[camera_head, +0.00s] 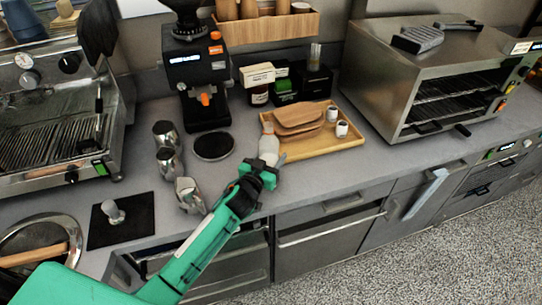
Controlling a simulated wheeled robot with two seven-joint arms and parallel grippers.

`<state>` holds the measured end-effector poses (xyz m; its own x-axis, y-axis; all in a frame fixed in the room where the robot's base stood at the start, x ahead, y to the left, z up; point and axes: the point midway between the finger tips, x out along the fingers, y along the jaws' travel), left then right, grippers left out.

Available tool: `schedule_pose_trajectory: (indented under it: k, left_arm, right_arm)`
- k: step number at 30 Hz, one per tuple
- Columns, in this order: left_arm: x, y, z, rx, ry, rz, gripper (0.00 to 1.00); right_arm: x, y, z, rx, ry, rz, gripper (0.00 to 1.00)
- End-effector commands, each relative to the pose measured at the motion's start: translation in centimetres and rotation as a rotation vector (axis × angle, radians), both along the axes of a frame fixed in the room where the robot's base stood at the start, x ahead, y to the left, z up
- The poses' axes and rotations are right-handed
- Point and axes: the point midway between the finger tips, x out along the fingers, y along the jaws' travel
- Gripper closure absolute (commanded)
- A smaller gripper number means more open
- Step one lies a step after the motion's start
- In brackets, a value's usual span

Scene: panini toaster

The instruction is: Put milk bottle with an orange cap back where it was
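The milk bottle (268,148) is pale with a small orange-tan cap (267,127). It is about upright at the left edge of the wooden tray. My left gripper (271,162) is at its lower part, on the near side, and one grey fingertip shows at the bottle's right. The gripper hides the bottle's base, so I cannot tell whether the bottle touches the counter or whether the fingers press on it. My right gripper is not in view.
The wooden tray (352,147) holds brown boards (298,117) and two small white cups. Metal jugs (188,195) stand left of the bottle, near a dark round disc (214,146). A coffee grinder (196,75) stands behind and a panini toaster (430,75) at right.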

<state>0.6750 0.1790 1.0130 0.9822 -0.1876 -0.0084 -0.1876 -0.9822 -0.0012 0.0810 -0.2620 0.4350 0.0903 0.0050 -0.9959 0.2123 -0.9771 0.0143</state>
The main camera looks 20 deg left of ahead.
Motion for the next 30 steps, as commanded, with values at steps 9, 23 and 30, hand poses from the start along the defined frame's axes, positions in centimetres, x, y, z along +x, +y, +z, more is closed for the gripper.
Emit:
schedule_pose_trajectory:
  k: [9,23,30]
  left_arm:
    - [0.0,0.0,-0.2,-0.002,-0.003,0.0,0.88]
    - [0.0,0.0,0.0,0.0,-0.001,0.0,0.23]
    - [-2.7,0.5,-0.3,-0.001,0.001,0.0,0.23]
  right_arm:
    - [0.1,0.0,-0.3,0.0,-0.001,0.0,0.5]
    - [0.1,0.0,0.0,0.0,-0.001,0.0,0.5]
    - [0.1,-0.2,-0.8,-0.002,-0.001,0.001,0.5]
